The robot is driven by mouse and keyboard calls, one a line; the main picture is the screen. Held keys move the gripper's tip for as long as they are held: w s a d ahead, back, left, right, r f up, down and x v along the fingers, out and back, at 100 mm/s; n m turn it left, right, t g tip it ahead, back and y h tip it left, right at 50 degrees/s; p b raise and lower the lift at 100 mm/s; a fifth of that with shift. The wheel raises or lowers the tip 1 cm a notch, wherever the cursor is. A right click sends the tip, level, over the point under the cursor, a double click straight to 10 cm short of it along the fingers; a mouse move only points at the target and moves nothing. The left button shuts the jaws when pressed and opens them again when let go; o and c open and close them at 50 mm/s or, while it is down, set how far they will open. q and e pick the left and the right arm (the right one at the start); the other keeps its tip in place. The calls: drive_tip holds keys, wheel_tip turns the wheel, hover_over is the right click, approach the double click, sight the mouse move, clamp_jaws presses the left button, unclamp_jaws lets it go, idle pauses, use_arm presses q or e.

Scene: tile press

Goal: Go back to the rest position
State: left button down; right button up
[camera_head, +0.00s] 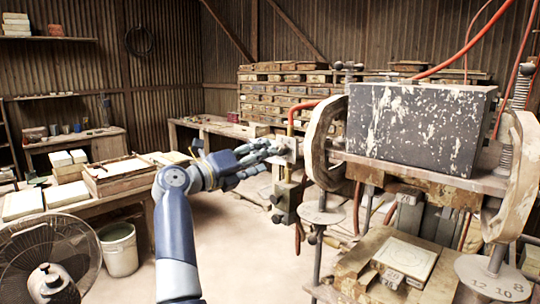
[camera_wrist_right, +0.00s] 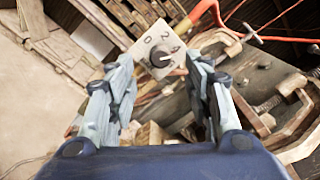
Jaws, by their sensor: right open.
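My right arm rises from the bottom of the head view and bends to the right. Its blue right gripper (camera_head: 268,153) is at the left side of the press (camera_head: 415,130), close to a pale plate with a dial (camera_head: 290,149). In the right wrist view the gripper (camera_wrist_right: 158,60) is open, with its two fingers apart and nothing held between them. The numbered dial plate (camera_wrist_right: 149,40) with its dark knob shows beyond and between the fingertips. I cannot tell whether a finger touches it. My left gripper is not in view.
A fan (camera_head: 45,262) and a white bucket (camera_head: 120,250) stand at the lower left. A worktable holds a wooden tray (camera_head: 120,178) and stacked tiles. Red hoses (camera_head: 467,45) run over the press. The floor (camera_head: 245,255) between my arm and the press is mostly clear.

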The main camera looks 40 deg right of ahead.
drive_tip(key=shift+a, duration=0.5)
drive_tip(key=shift+f, duration=0.1)
